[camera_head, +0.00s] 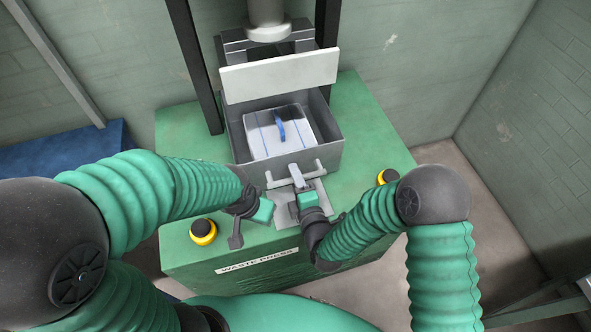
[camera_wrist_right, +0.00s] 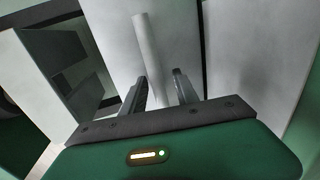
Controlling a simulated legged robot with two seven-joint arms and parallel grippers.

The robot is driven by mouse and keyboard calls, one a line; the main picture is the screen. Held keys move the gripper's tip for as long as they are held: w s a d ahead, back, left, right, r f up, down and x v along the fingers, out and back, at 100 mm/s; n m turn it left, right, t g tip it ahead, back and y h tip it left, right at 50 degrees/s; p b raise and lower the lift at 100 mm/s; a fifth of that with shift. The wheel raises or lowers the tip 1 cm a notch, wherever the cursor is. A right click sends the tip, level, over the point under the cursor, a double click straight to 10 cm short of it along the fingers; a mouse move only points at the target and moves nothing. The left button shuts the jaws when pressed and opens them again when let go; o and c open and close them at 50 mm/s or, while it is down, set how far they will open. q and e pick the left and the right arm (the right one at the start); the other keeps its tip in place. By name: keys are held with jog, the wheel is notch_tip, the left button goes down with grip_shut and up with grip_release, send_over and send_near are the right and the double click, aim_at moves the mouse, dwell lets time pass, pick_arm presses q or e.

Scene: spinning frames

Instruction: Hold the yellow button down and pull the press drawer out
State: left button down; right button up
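The press drawer (camera_head: 333,155) is a grey metal bin under a raised pale plate, with a light bar handle (camera_head: 275,181) across its front. My right gripper (camera_head: 297,174) is at the middle of this handle. In the right wrist view the bar (camera_wrist_right: 147,45) runs between my two fingers (camera_wrist_right: 161,83), which stand apart with a slight gap. A yellow button (camera_head: 203,231) with a black cap is at the front left of the green press. My left gripper (camera_head: 237,241) hangs right of it, apart from it; its finger opening is unclear.
A second yellow-and-black button (camera_head: 388,176) is at the right, behind my right arm. Dark posts (camera_head: 196,70) flank the press ram (camera_head: 267,15). A blue box (camera_head: 60,157) stands left.

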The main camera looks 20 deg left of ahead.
jog(key=shift+s+r, duration=0.1)
jog(key=shift+s, duration=0.1)
jog(key=shift+c, duration=0.9)
jog(key=shift+w+d, duration=0.1)
jog(key=shift+w, duration=0.05)
grip_shut()
jog(key=shift+f, duration=0.25)
